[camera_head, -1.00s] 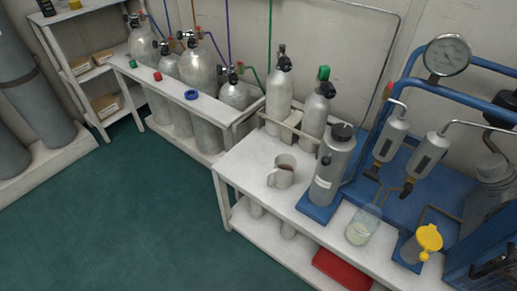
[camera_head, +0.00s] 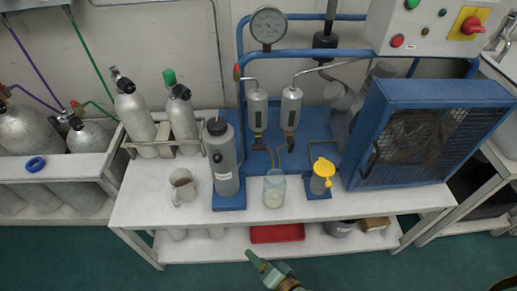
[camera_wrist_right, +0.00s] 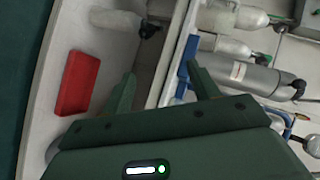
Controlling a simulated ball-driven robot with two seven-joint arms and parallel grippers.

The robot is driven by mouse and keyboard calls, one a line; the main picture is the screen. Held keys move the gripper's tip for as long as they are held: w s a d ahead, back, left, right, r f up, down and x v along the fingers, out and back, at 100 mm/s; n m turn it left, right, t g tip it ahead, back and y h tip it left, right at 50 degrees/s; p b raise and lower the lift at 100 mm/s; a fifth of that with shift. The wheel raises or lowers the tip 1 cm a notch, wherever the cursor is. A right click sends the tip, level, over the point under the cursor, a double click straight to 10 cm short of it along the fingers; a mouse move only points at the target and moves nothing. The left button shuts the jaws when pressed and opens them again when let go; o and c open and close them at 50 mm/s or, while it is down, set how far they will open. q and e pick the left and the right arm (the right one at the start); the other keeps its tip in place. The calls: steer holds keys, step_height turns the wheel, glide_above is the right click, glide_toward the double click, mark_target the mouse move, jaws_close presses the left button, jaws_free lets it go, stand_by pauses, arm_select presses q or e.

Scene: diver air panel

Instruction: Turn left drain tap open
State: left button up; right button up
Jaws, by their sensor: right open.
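Two silver filter cylinders hang on the blue panel in the head view. The left drain tap (camera_head: 259,144) is the small dark fitting under the left cylinder (camera_head: 257,112). The right drain tap (camera_head: 290,143) sits under the right cylinder (camera_head: 290,108). The taps are too small to tell how their handles are turned. My right gripper (camera_head: 267,263) is low, in front of the bench's lower shelf, well below and apart from the left tap. In the right wrist view its two fingers (camera_wrist_right: 163,92) are spread, with nothing between them. My left gripper is not in view.
A glass jar (camera_head: 274,190) stands in front of the taps, with a yellow-topped container (camera_head: 322,176) to its right. A tall grey cylinder (camera_head: 222,165) and a mug (camera_head: 184,187) stand left. A blue caged compressor (camera_head: 430,135) blocks the right. A red tray (camera_head: 277,233) lies below.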

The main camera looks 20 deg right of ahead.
mark_target(259, 149)
steer(key=w+d+r+m+t+h+p, duration=0.15)
steer(key=w+r+m+h, duration=0.3)
steer(key=r+m, duration=0.8)
steer(key=w+d+r+m+t+h, duration=0.25)
steer(key=r+m+h, duration=0.45)
steer(key=m, duration=1)
steer(key=shift+t+y, duration=0.3)
steer(key=shift+y, duration=0.45)
steer(key=b+x, duration=0.1)
steer(key=x, duration=0.3)
steer(key=b+x, duration=0.1)
steer(key=x, duration=0.4)
steer(key=r+b+x, duration=0.1)
steer(key=x, duration=0.4)
steer(key=shift+w+a, duration=0.1)
steer(key=shift+a, duration=0.15)
steer(key=shift+w+d+r, duration=0.1)
steer(key=shift+w+d, duration=0.1)
steer(key=shift+w, duration=0.4)
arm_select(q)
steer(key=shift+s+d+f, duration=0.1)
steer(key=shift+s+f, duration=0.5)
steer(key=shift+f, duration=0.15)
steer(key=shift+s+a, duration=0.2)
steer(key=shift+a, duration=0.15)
arm_select(e)
steer(key=c, duration=1)
